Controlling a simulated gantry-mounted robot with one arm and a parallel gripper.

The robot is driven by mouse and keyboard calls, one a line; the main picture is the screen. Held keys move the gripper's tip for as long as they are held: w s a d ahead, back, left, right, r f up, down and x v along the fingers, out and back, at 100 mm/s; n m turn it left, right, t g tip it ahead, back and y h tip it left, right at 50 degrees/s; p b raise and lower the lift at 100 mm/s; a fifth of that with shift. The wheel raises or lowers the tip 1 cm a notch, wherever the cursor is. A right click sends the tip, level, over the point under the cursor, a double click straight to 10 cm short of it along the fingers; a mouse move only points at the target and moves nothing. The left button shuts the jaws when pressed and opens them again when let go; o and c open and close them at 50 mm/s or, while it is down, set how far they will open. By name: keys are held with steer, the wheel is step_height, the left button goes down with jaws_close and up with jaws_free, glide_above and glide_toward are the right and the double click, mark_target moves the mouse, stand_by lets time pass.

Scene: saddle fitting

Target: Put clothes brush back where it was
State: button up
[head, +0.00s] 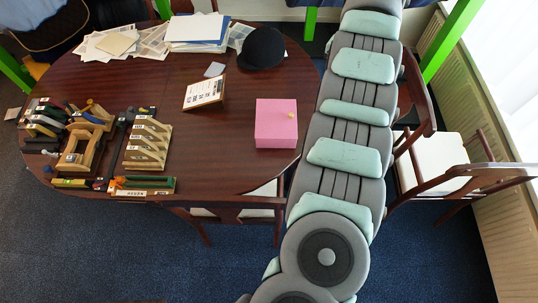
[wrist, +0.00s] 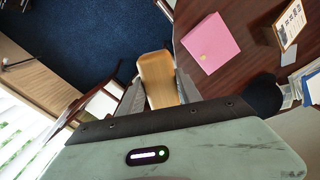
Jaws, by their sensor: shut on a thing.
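The clothes brush (wrist: 157,72), seen as a light wooden rounded block, is between the two fingers of my gripper (wrist: 159,88) in the wrist view. My gripper is shut on it. Its bristles cannot be made out. Below the brush in that view are blue carpet and the edge of the table. In the head view my arm runs down the right side and off the bottom edge, so the gripper and brush are out of that picture.
The dark wooden table (head: 230,168) holds a pink box (head: 276,134), a framed card (head: 204,93), a black cap (head: 262,48), papers (head: 126,42), a slotted wooden rack (head: 147,144) and several tools at left. Chairs (head: 440,160) stand close by. The table's front middle is clear.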

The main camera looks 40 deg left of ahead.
steer(key=s+a+f+n+b, duration=0.1)
steer(key=s+a+f, duration=0.2)
steer(key=a, duration=0.3)
steer(key=s+a+f+b, duration=0.1)
steer(key=s+a+f, duration=0.1)
steer(key=a+f, duration=0.3)
steer(key=s+a+f+n+b, duration=0.3)
steer(key=s+a+f, duration=0.4)
steer(key=s+a, duration=0.4)
steer(key=s+a+f+n+b, duration=0.25)
steer(key=s+a+f, duration=0.5)
steer(key=s, duration=0.65)
steer(key=shift+m, duration=0.25)
steer(key=f, duration=1)
steer(key=a+f+b, duration=0.1)
steer(key=f, duration=0.4)
steer(key=shift+w+f, duration=0.2)
steer(key=shift+w, duration=0.1)
steer(key=shift+f+b, duration=0.9)
steer(key=shift+f, duration=1)
steer(key=shift+f, duration=0.2)
steer(key=o, duration=1.3)
